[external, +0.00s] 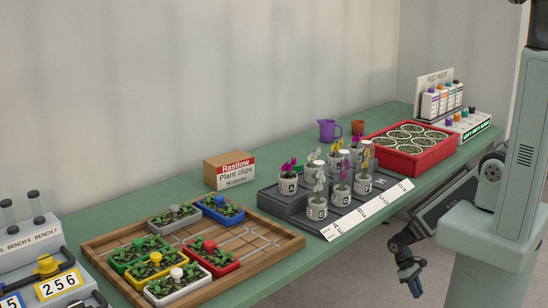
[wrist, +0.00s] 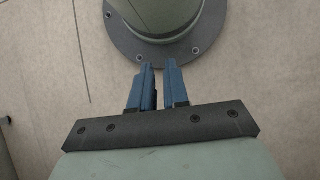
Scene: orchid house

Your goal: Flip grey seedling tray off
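The grey seedling tray (external: 178,228) holds green seedlings and has a grey knob in its middle. It lies in the back left part of the wooden tray board (external: 270,258), beside the blue seedling tray (external: 232,219). My gripper (external: 411,284) hangs low at the right, in front of the bench and far from the grey tray. In the wrist view its blue fingers (wrist: 159,66) are close together with a narrow gap and nothing visible between them. Whether they are fully shut is unclear. The wrist view shows no seedling trays.
Green (external: 117,267), yellow (external: 158,282), red (external: 226,271) and white (external: 187,292) seedling trays fill the board's front part. Its right side is bare. A plant clips box (external: 229,171) stands behind; a dark stand (external: 270,201) with orchid pots stands right.

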